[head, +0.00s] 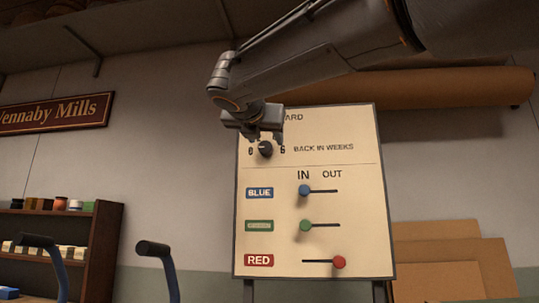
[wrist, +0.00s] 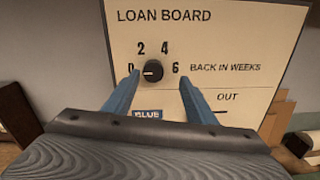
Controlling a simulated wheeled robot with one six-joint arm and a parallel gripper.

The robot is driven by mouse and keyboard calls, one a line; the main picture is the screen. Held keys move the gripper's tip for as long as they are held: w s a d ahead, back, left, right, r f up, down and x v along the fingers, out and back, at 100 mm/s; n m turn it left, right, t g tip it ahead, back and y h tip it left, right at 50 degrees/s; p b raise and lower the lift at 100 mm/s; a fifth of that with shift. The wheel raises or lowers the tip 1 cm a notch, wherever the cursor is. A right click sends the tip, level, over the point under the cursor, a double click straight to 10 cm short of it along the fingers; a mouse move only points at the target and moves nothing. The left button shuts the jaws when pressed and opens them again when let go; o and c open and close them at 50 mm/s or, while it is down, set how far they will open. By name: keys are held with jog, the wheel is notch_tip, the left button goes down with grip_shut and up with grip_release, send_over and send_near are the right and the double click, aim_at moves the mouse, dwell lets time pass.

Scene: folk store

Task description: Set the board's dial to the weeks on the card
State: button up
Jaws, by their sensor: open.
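The loan board (head: 355,170) stands upright on legs, facing me. Its black round dial (wrist: 152,71) has the numbers 0, 2, 4 and 6 around it, beside the words "back in weeks". The dial's pale mark points left, toward 0. The dial also shows in the head view (head: 265,149), just under my gripper (head: 264,135). In the wrist view my gripper (wrist: 160,78) is open, its two blue fingers apart on either side of the dial with nothing between them gripped. I see no card with weeks in either view.
Below the dial are three sliders: the blue knob (head: 304,190) and green knob (head: 305,225) are at IN, the red knob (head: 339,262) at OUT. A shelf with jars (head: 60,240) stands left; cardboard sheets (head: 450,250) lean right. A brown roll (head: 450,88) lies behind my arm.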

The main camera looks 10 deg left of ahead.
aim_at(265, 146)
jog(key=w, duration=0.1)
jog(key=w+a, duration=0.1)
jog(key=w, duration=0.2)
jog(key=shift+w+a, duration=0.25)
jog(key=shift+w, duration=0.7)
jog(key=c, duration=0.9)
jog(key=shift+d+f, duration=0.1)
jog(key=shift+d, duration=0.2)
jog(key=shift+c, duration=0.7)
jog(key=shift+a, duration=0.15)
